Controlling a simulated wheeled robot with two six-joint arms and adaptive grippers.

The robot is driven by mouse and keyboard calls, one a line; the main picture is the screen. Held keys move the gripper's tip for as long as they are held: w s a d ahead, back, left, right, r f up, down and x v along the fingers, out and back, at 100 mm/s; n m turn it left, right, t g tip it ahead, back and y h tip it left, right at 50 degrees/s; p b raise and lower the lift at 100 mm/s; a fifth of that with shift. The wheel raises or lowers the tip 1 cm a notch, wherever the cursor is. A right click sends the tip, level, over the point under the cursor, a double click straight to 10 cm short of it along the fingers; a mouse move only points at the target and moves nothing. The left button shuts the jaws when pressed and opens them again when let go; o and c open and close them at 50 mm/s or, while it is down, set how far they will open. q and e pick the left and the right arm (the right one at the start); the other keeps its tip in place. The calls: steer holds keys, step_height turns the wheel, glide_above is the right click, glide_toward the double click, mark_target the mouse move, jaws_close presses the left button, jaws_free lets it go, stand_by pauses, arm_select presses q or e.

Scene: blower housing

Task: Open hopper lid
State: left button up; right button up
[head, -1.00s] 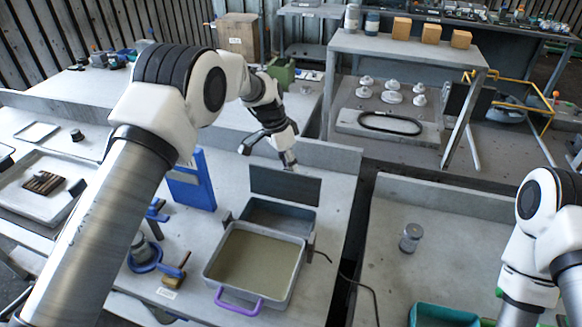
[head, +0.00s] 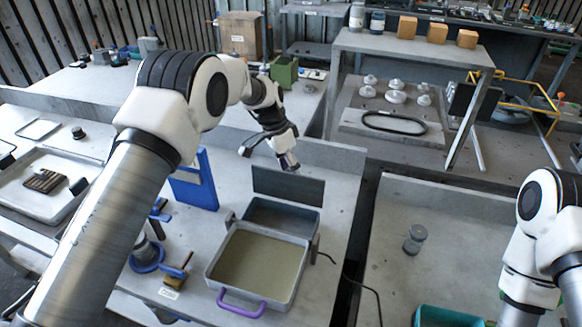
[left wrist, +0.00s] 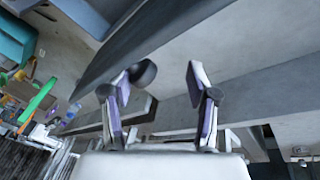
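The hopper (head: 310,250) is a grey box on the bench, with a front drawer or tray (head: 260,255) that has a purple handle. Its lid (head: 287,187) is a dark flat panel standing roughly upright at the back edge, and the recess (head: 280,218) before it is uncovered. My left gripper (head: 268,155) is just behind and above the lid's top edge, seemingly apart from it. In the left wrist view, the left gripper (left wrist: 157,82) has its fingers wide apart with nothing clearly held. My right gripper is outside the frames; only that arm shows at right.
A blue upright frame (head: 195,182) stands left of the hopper. A brush (head: 178,272) and a blue round-based fixture (head: 146,255) are at its lower left. A low wall (head: 335,155) runs behind. A metal cylinder (head: 414,239) stands on the right bench, mostly clear.

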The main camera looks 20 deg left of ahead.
arm_select(q)
steer(key=shift+r, duration=0.2)
stand_by(0.4)
steer(key=v, duration=1.2)
steer(key=shift+d, duration=0.1)
